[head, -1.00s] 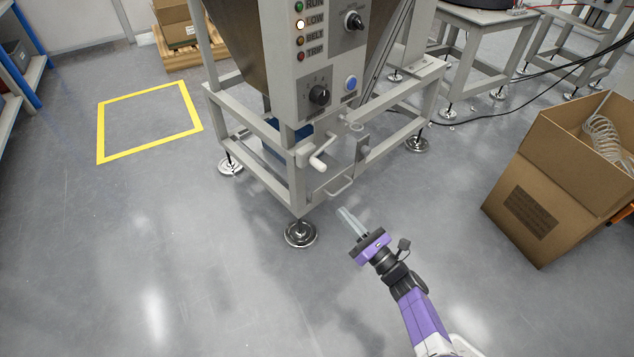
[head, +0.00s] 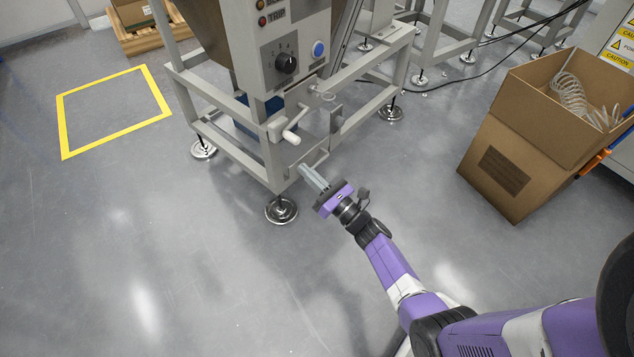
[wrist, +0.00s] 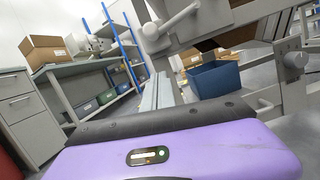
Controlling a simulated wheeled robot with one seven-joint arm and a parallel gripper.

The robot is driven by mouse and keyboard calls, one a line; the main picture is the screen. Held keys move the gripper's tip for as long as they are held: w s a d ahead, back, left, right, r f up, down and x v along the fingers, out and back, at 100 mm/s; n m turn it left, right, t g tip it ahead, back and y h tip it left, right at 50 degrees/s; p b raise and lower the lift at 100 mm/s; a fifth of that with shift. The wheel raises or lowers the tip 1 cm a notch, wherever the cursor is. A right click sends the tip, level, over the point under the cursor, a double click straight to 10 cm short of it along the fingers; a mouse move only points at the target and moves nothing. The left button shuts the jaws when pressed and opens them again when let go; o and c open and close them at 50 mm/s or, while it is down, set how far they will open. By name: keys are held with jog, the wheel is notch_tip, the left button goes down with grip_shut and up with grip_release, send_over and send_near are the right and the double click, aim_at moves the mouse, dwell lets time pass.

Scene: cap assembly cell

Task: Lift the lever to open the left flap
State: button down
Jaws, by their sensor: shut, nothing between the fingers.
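A lever with a white cylindrical grip (head: 291,138) sticks out from the front of the grey machine frame (head: 236,150). What looks like the same lever shows large at the top of the wrist view (wrist: 172,22). I cannot make out the left flap.
A control panel (head: 291,60) with knobs and a blue button sits above the lever. A blue bin (wrist: 216,79) stands inside the frame. A levelling foot (head: 281,210) is left of my gripper. A cardboard box (head: 520,150) stands right. Floor between is clear.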

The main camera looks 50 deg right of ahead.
jog(key=w+r, duration=0.3)
jog(key=r, duration=0.2)
jog(key=shift+w+d+p, duration=0.2)
jog(key=shift+d+p, duration=0.15)
jog(key=shift+d, duration=0.1)
jog(key=shift+a, duration=0.1)
